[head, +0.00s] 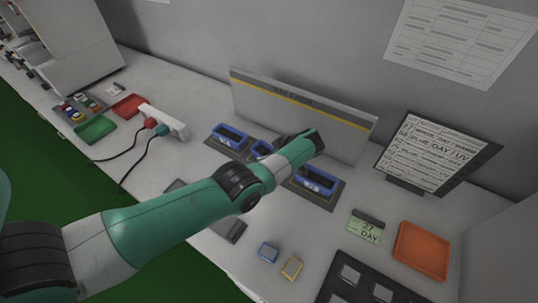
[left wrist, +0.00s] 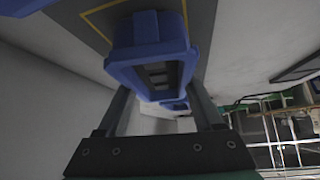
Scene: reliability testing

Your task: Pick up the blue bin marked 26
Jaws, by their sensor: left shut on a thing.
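Three blue bins show in the head view: a left bin (head: 230,135), a middle bin (head: 262,149) partly covered by my left arm, and a right bin (head: 316,181). Their markings are too small to read surely. In the left wrist view my left gripper (left wrist: 163,95) is shut on a blue bin (left wrist: 150,65), with a finger at each side. The head view hides the fingertips behind my arm, near the middle bin. Part of another blue bin (left wrist: 22,5) shows at the wrist view's upper left corner. My right gripper is out of view.
A grey panel (head: 300,110) with a yellow stripe stands behind the bins. A sign board (head: 437,150), a green "27 DAY" card (head: 366,228) and an orange tray (head: 421,250) are at right. Small blue (head: 268,251) and yellow (head: 292,268) blocks lie in front. A power strip (head: 165,123) is at left.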

